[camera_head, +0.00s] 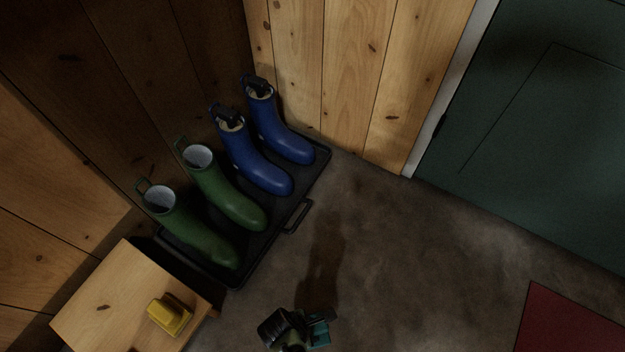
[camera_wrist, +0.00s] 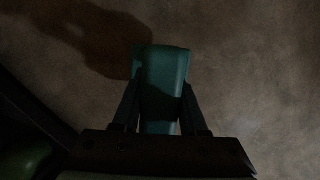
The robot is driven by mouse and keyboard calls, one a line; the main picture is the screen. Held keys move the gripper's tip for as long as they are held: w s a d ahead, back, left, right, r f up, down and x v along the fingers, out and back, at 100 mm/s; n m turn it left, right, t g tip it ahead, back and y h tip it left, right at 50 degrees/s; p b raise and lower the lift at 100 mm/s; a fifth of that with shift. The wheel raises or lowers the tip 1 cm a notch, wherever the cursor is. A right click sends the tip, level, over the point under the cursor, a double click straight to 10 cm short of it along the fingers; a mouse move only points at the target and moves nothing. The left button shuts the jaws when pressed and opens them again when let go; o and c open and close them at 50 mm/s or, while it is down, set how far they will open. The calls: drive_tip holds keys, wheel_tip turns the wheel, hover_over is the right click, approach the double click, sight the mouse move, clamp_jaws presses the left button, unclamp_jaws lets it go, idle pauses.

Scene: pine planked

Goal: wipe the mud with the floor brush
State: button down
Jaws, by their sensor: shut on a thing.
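My gripper (camera_head: 318,328) is low over the floor at the bottom of the head view. It is shut on a teal block-shaped thing, which I take to be the floor brush (camera_head: 320,335). In the wrist view the brush (camera_wrist: 165,80) sits between the two fingers (camera_wrist: 160,105); its bristles are hidden, and I cannot tell whether it touches the floor. The mud (camera_head: 323,250) is a dark brown streak on the floor, beyond my gripper. In the wrist view the mud (camera_wrist: 85,35) lies at the upper left and reaches the brush's edge.
A black boot tray (camera_head: 297,217) holds green boots (camera_head: 222,190) and blue boots (camera_head: 280,130) left of the mud. A wooden bench (camera_head: 100,300) with a yellow object (camera_head: 170,315) stands at lower left. A red mat (camera_head: 570,325) lies at right. Floor right of the mud is clear.

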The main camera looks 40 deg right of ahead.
drive_tip(key=shift+r+p, duration=2.05)
drive_tip(key=shift+r, duration=0.2)
